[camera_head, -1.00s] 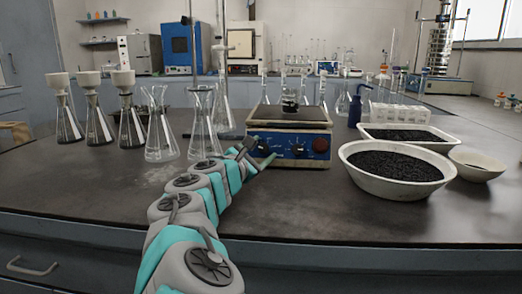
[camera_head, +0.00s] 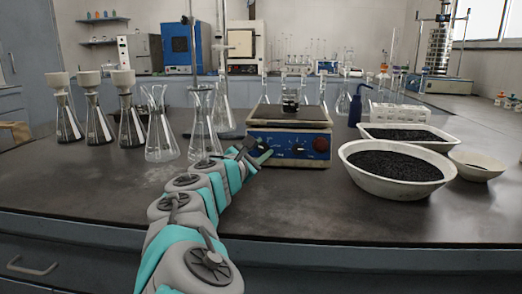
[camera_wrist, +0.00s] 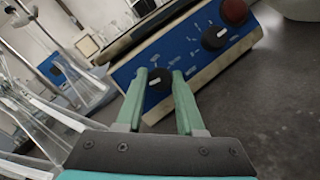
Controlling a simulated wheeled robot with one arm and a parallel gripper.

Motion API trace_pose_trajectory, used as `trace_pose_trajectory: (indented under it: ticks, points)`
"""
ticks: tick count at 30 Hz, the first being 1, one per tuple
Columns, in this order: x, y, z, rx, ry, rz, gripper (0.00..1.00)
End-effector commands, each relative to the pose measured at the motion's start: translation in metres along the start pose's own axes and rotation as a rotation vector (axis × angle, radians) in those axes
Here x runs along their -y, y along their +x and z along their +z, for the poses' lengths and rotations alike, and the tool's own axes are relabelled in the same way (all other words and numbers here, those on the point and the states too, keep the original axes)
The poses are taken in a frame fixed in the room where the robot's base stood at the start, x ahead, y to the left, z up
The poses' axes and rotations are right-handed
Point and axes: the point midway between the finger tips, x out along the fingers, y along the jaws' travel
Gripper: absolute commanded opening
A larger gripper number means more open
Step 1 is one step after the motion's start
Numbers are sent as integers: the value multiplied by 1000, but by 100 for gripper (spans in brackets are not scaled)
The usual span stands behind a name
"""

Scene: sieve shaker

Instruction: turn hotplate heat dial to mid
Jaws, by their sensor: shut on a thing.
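The hotplate (camera_head: 290,148) stands on the bench with a blue front panel bearing two black dials and a red knob. My gripper (camera_wrist: 159,75) is at the left dial (camera_wrist: 161,80), with its two green fingers on either side of it, shut on it. A white mark shows on this dial. Its exact setting is too small to read. The right dial (camera_wrist: 215,38) is free and also shows in the head view (camera_head: 298,149). The red knob (camera_wrist: 234,11) is at the panel's far right. In the head view my gripper (camera_head: 257,150) largely hides the left dial.
A conical flask (camera_head: 203,135) stands close to the left of my gripper. A white bowl of dark grains (camera_head: 394,172) is to the right. The front of the bench is clear.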

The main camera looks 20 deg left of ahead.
Motion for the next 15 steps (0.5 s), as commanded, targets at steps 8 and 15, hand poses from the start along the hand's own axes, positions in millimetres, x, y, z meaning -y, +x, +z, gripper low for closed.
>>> trace_pose_trajectory:
  ticks: [8, 15]
  points:
    - [-1, 0, 0, -3, 55, -32, 0]
    - [-3, 1, 0, -11, 196, -112, 0]
